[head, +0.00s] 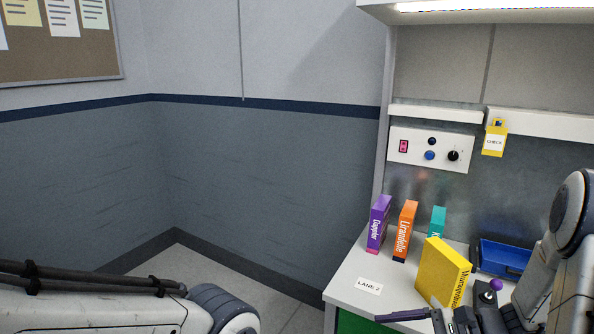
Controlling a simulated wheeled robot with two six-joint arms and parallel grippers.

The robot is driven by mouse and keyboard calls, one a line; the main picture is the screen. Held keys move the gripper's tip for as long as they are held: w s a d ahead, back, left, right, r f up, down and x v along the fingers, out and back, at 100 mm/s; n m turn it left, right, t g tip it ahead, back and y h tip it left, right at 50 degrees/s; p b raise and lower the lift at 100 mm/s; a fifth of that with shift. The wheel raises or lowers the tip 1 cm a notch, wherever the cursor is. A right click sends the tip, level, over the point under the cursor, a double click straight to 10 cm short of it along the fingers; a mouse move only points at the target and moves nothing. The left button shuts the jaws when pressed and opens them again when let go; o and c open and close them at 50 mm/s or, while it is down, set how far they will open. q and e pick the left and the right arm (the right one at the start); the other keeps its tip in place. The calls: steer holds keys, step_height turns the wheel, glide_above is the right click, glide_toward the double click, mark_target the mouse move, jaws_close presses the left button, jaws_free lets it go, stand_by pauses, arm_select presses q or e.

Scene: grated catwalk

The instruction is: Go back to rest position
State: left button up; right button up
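My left arm (100,308) enters at the lower left, and its gripper is outside the picture. My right arm (572,245) comes in at the right edge and bends down to the front of the workbench (345,284). Parts of my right gripper (440,318) show at the bottom edge, in front of a yellow box (442,268). The lower part of the gripper is cut off, so I cannot tell whether it is open or shut. The yellow box stands turned and looks slightly tilted. Its lower edge is partly hidden, and I cannot tell whether the gripper touches it.
Purple (379,222), orange (405,230) and teal (437,222) boxes stand behind the yellow one. A blue tray (505,258) lies beside my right arm. A control panel (430,149) and yellow tag (495,138) are on the back wall. The floor at left is clear.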

steer(key=s+a+r+n+g+h, duration=0.2)
steer(key=s+a+n+h, duration=0.4)
steer(key=s+n, duration=0.3)
steer(key=s+a+r+n+g+h, duration=0.1)
steer(key=s+a+n+h, duration=0.5)
steer(key=n, duration=1)
steer(key=s+a+r, duration=0.1)
steer(key=s+a, duration=0.1)
steer(key=s, duration=0.1)
steer(key=shift+a+g, duration=0.15)
steer(key=shift+g, duration=0.25)
